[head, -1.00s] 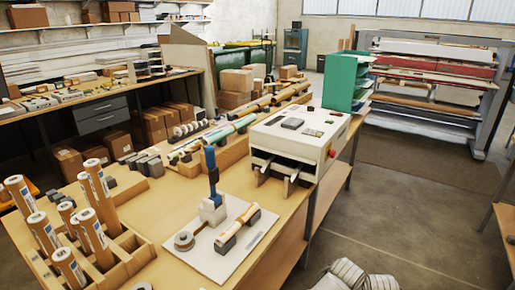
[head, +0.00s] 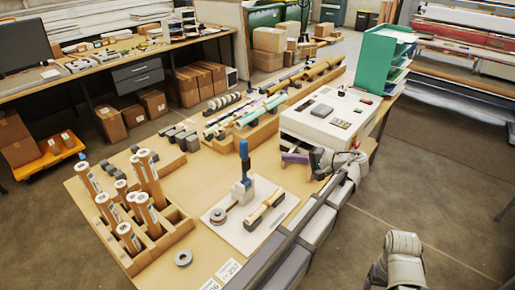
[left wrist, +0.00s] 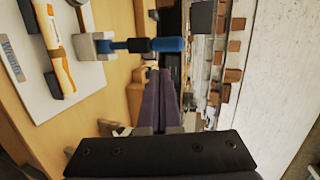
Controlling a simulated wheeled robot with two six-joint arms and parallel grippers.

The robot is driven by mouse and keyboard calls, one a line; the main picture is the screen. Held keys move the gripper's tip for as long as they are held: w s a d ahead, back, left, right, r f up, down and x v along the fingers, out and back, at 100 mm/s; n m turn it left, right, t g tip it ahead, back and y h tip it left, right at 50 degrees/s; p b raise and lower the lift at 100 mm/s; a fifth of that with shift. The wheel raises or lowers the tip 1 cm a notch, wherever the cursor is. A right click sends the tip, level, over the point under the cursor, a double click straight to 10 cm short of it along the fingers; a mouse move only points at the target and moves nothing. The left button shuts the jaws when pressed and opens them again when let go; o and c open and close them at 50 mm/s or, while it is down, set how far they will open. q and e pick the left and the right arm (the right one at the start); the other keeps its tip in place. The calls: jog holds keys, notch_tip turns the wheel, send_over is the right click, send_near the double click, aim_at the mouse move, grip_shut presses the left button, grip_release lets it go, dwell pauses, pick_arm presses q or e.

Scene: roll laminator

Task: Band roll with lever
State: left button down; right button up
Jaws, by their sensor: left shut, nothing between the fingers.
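The roll (head: 264,208) is tan with dark ends and lies on a white board (head: 240,240). Beside it a lever with a blue handle (head: 244,152) stands upright on a pale grey block (head: 242,190). A grey band reel (head: 218,215) lies left of the block. My left gripper (head: 283,157) is right of the lever, apart from it, in front of the white machine. Its purple fingers are shut and empty. The left wrist view shows the fingers (left wrist: 163,85) below the blue handle (left wrist: 168,45), with the roll (left wrist: 53,50) at upper left. My right gripper is out of view.
A wooden rack (head: 172,240) with several upright rolls stands at the left. The white machine (head: 325,125) and a green tray stack (head: 375,60) stand at the back right. A loose grey ring (head: 183,258) lies near the front edge.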

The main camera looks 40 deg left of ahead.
pick_arm(q)
jog(key=b, duration=0.3)
send_near(247, 151)
notch_tip(247, 151, down, 2)
jog(key=a, duration=0.2)
jog(key=shift+a, duration=1.15)
jog(key=shift+s+a, duration=0.1)
jog(key=shift+a, duration=0.8)
